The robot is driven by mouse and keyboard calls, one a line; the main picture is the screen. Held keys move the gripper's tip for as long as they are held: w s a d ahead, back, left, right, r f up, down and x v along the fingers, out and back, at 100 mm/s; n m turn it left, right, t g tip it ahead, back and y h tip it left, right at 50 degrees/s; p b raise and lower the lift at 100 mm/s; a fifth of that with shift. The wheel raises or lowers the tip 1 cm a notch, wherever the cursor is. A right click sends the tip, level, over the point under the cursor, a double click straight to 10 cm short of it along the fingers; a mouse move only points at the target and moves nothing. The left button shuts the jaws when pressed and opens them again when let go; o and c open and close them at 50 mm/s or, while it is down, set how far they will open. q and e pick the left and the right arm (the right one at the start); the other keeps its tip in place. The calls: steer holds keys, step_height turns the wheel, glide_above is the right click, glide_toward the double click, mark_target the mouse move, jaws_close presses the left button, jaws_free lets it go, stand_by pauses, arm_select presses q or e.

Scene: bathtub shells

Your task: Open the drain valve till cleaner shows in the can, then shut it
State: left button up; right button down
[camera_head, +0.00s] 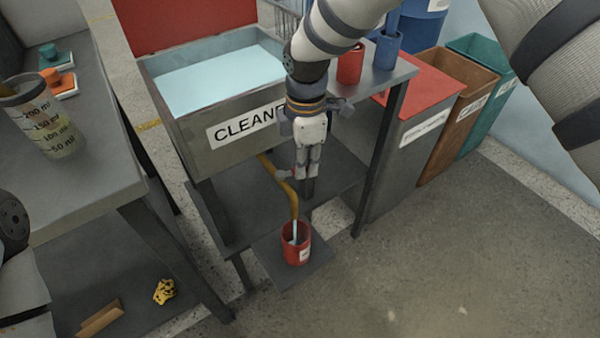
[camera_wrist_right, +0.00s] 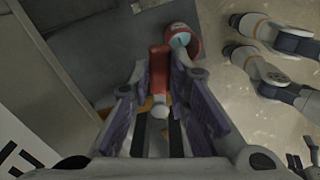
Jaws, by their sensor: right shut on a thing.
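The grey tank (camera_head: 192,150), labelled CLEANER, holds pale blue cleaner (camera_head: 215,78). An orange drain pipe (camera_head: 292,202) runs down from it. A pale blue stream falls from the pipe into the red can (camera_head: 304,252), which also shows in the right wrist view (camera_wrist_right: 195,44) with pale blue inside its mouth. My right gripper (camera_head: 306,182) is at the pipe below the tank. In the right wrist view it is shut on the red valve handle (camera_wrist_right: 160,65), which lies between its fingers. The valve body is mostly hidden. My left gripper's fingers do not show.
The can stands on a low dark plate (camera_head: 318,268). A measuring beaker (camera_head: 45,125) stands on the left bench. A yellow crumpled thing (camera_head: 164,291) and a brown block (camera_head: 100,318) lie below. Several bins, including a brown one (camera_head: 455,130), stand at right; the floor in front is clear.

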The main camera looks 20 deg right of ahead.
steer(key=shift+w+f+n, duration=0.1)
steer(key=shift+w+n, duration=0.35)
steer(key=shift+n, duration=0.55)
steer(key=shift+w+a+n, duration=0.1)
steer(key=shift+w+n, duration=0.3)
steer(key=shift+n, duration=0.5)
steer(key=c, duration=1.5)
jaws_free()
step_height(320, 180, up, 12)
steer(key=shift+r, duration=0.1)
